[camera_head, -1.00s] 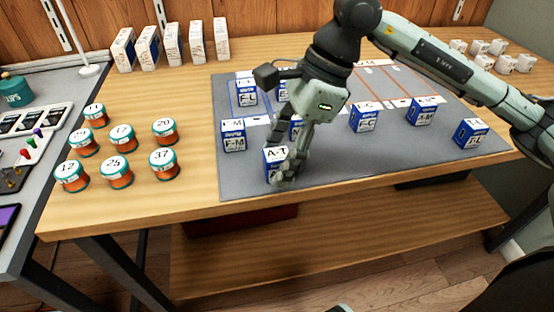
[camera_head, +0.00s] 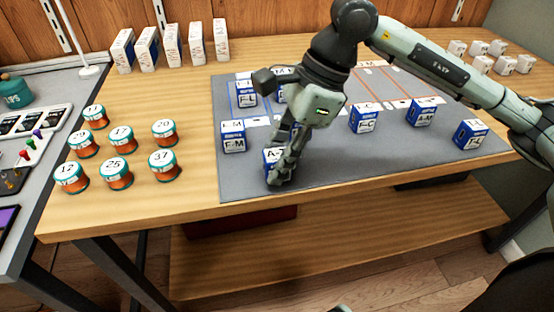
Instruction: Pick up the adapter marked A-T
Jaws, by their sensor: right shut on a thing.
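The adapter marked A-T (camera_head: 270,155) is a small blue and white box near the front edge of the grey mat. My right gripper (camera_head: 277,172) comes down over it from above and is shut on it. The fingers hide much of the box and part of its label. I cannot tell whether the box touches the mat. My left gripper does not show.
Other blue and white boxes stand on the grey mat (camera_head: 335,172): F-M (camera_head: 233,136) to the left, F-L (camera_head: 243,95) behind, F-C (camera_head: 364,118) and A-M (camera_head: 421,112) to the right. Numbered orange jars (camera_head: 117,172) stand left of the mat.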

